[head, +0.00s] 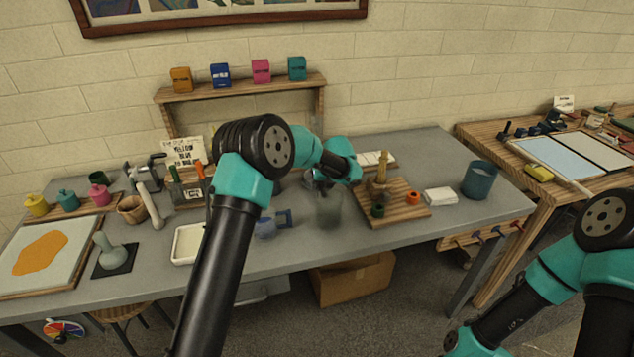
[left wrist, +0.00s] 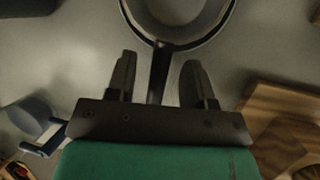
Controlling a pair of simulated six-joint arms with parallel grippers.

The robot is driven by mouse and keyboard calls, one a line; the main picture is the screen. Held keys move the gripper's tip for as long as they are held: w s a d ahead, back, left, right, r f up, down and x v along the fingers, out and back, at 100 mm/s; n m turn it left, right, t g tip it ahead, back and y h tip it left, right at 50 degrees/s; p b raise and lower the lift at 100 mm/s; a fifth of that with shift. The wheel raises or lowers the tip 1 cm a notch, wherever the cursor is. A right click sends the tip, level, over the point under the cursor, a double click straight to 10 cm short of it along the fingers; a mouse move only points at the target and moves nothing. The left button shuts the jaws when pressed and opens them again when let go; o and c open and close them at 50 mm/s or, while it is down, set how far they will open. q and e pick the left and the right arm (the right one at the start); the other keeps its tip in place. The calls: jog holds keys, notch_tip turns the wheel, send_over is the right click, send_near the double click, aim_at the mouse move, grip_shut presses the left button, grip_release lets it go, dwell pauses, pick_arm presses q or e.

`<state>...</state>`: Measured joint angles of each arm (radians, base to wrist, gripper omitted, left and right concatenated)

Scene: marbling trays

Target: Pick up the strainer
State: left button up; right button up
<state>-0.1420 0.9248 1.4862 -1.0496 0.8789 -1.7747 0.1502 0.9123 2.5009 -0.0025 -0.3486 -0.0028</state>
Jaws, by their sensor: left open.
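The strainer shows in the left wrist view as a round, pale-rimmed bowl (left wrist: 205,36) with a dark handle (left wrist: 158,72) pointing down toward my left gripper (left wrist: 157,78). The gripper's two dark fingers are open, one on each side of the handle, with a gap visible on both sides. In the head view my left gripper (head: 326,182) is over the middle of the grey table and largely hides the strainer. A blurred, greenish see-through shape (head: 328,208) is just below it. My right arm is at the lower right, and its fingers are not visible.
A wooden board (head: 417,212) with small pots stands close to the right of my left gripper. A teal bucket (head: 479,180) stands near the right end of the table.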

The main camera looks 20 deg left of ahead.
pick_arm(q)
jog(key=shift+w+a+f, duration=0.2)
jog(key=shift+a+f, duration=0.1)
jog(key=shift+f, duration=0.35)
jog(key=shift+c, duration=0.3)
grip_shut()
